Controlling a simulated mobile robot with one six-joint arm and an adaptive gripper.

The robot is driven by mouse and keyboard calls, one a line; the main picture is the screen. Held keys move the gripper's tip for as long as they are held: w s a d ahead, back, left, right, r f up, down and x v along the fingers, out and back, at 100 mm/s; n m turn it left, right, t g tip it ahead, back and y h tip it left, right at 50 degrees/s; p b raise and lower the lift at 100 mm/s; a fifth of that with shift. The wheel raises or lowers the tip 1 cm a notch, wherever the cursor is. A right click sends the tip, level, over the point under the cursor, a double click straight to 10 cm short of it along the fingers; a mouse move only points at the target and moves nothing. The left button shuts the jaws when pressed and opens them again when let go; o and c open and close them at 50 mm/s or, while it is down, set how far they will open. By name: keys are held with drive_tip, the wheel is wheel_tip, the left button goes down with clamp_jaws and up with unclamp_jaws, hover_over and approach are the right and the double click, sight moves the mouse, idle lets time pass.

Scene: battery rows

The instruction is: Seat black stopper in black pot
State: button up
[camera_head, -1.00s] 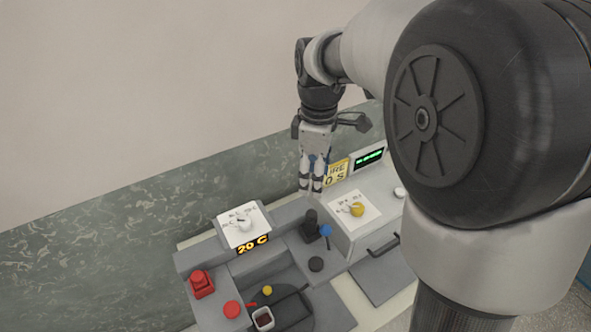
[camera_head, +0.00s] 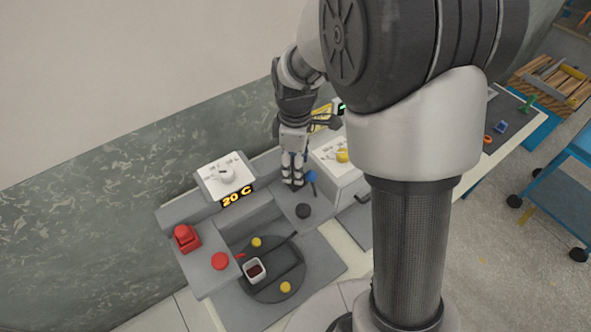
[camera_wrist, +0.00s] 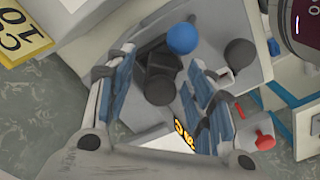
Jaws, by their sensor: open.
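My gripper (camera_head: 292,183) points down and is open over the grey counter. In the wrist view, a dark piece with a blocky base (camera_wrist: 153,72) and a rounded end (camera_wrist: 160,92) lies between the spread fingers (camera_wrist: 160,66). No contact is visible, and the height gap is unclear. In the head view my gripper mostly hides this piece. A separate black round piece (camera_head: 303,211) sits nearer the camera on the counter; it also shows in the wrist view (camera_wrist: 240,53). I cannot tell for sure which is the stopper and which the pot.
A blue ball-shaped knob (camera_head: 310,176) stands close beside my fingers. A white dial box (camera_head: 225,178) with a 20 C display is to the left.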

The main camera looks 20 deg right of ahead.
drive_tip(key=shift+f, duration=0.45)
drive_tip(key=c, duration=1.1)
drive_tip(key=shift+r, duration=0.1)
drive_tip(key=shift+c, duration=0.2)
wheel_tip(320, 180, up, 20)
drive_tip(key=p, duration=0.4)
